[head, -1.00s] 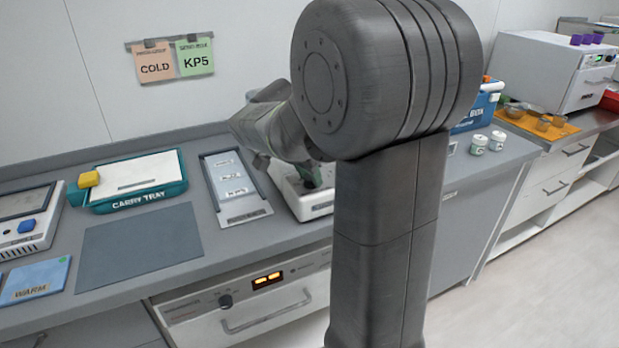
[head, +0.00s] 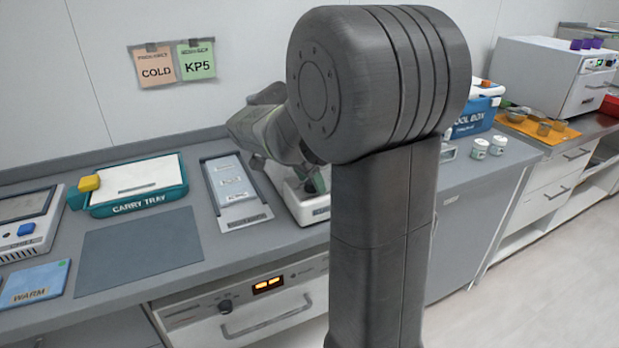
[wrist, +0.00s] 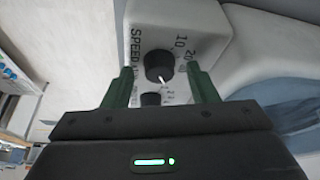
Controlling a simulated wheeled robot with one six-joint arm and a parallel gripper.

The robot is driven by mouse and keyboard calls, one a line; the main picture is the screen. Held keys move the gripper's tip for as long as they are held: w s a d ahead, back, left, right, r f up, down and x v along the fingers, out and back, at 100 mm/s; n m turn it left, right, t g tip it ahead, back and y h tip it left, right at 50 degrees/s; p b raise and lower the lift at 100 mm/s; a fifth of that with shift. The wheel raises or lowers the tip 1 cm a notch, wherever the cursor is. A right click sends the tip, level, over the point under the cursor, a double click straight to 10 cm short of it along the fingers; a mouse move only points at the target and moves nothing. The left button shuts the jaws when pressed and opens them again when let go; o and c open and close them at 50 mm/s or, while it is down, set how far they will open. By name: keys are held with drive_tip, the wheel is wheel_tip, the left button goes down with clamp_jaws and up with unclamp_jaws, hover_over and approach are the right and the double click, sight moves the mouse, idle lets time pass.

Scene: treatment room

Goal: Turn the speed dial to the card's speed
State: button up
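In the wrist view the black speed dial (wrist: 158,66) sits on a white machine labelled SPEED, with numbers such as 10 and 20 around it. A pale pointer mark on the dial faces the lower right in the picture. My gripper (wrist: 161,78) is open, with one green finger on each side of the dial; contact cannot be told. In the head view the machine (head: 312,214) stands on the counter, partly hidden by my arm. An orange card (head: 156,72) reading COLD and a green card (head: 196,65) reading KP5 hang on the wall; their small print is unreadable.
A second dark knob (wrist: 151,99) lies just below the dial. Left of the machine are a grey labelled tray (head: 233,215), a teal carry tray (head: 140,205) and a bare grey mat (head: 140,250). White jars (head: 479,148) and a blue tool box (head: 470,122) stand to the right.

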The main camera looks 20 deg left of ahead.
drive_tip(key=p+v, duration=0.1)
drive_tip(key=v, duration=1.2)
drive_tip(key=shift+r, duration=0.45)
drive_tip(key=shift+f, duration=0.1)
drive_tip(key=b+x, duration=0.1)
drive_tip(key=x, duration=1.2)
drive_tip(key=shift+f, duration=0.4)
drive_tip(key=shift+r, duration=0.15)
